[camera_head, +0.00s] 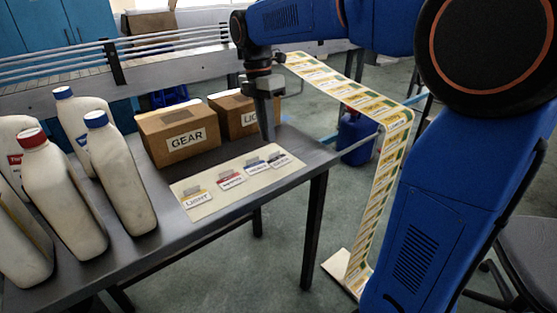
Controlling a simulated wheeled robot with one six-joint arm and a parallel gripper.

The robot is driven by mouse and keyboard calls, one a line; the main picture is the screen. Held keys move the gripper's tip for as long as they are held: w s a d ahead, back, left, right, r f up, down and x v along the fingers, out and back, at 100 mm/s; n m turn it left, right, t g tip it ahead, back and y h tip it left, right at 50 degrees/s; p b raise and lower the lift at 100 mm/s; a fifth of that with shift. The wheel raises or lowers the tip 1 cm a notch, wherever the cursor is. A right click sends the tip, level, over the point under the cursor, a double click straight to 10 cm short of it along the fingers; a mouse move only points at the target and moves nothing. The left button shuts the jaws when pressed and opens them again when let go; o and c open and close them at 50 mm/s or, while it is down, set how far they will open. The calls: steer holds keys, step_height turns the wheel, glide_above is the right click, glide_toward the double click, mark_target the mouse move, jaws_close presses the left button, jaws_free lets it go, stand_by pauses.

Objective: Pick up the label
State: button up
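Several small labels lie in a row on a pale sheet (225,200) on the dark table. I cannot tell whether the tips touch anything.
Two cardboard boxes, a "GEAR" box (178,135) and another (234,113), stand behind the sheet, close to my gripper. White bottles with red (56,195) and blue caps (119,175) crowd the table's left. A printed label strip (383,175) hangs beyond the right edge.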

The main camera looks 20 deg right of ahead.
mark_target(272, 158)
steer(key=shift+s+d+f, duration=0.15)
steer(key=shift+f, duration=0.65)
steer(key=shift+s+d+f, duration=0.1)
steer(key=shift+s+f, duration=0.1)
steer(key=shift+f, duration=0.65)
steer(key=shift+s+d+f, duration=0.15)
steer(key=shift+f, duration=0.65)
jaws_close()
steer(key=shift+r, duration=0.1)
